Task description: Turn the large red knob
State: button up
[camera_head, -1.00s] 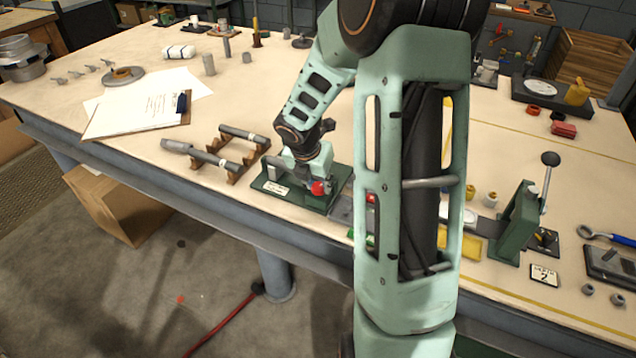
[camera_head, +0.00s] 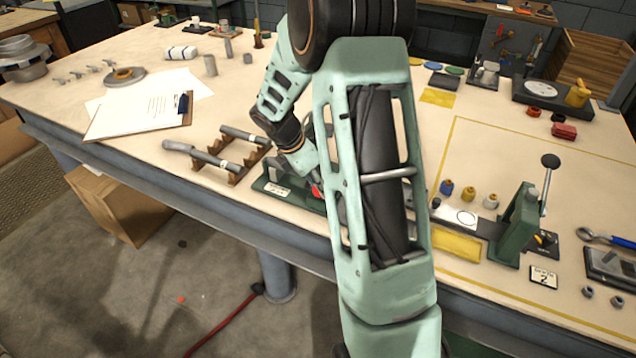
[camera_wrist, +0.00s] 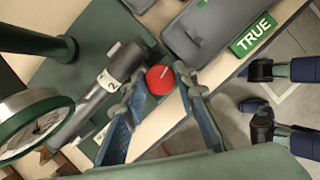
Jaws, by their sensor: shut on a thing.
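The large red knob (camera_wrist: 160,79) is round with a pale line on its face, pointing up and right in the wrist view. It sits at the end of a grey cylindrical body (camera_wrist: 84,112) with a label "2", on a green base plate (camera_wrist: 62,82). My gripper (camera_wrist: 162,82) is shut on the knob, one fingertip at each side. In the head view the knob (camera_head: 316,191) shows only in part at the front of the green plate (camera_head: 272,187). My forearm and wrist hide much of the fixture and the fingers there.
A grey block with a green "TRUE" sign (camera_wrist: 255,36) lies close to the knob. Wooden cradles with grey shafts (camera_head: 215,158) stand left of the fixture. A green lever press (camera_head: 515,225) stands at the right. The table's front edge is close by.

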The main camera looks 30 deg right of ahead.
jog(key=shift+m, duration=0.5)
jog(key=o, duration=1.2)
jog(key=shift+c, duration=0.2)
jog(key=v, duration=1.2)
jog(key=shift+w, duration=0.2)
jog(key=shift+r, duration=0.1)
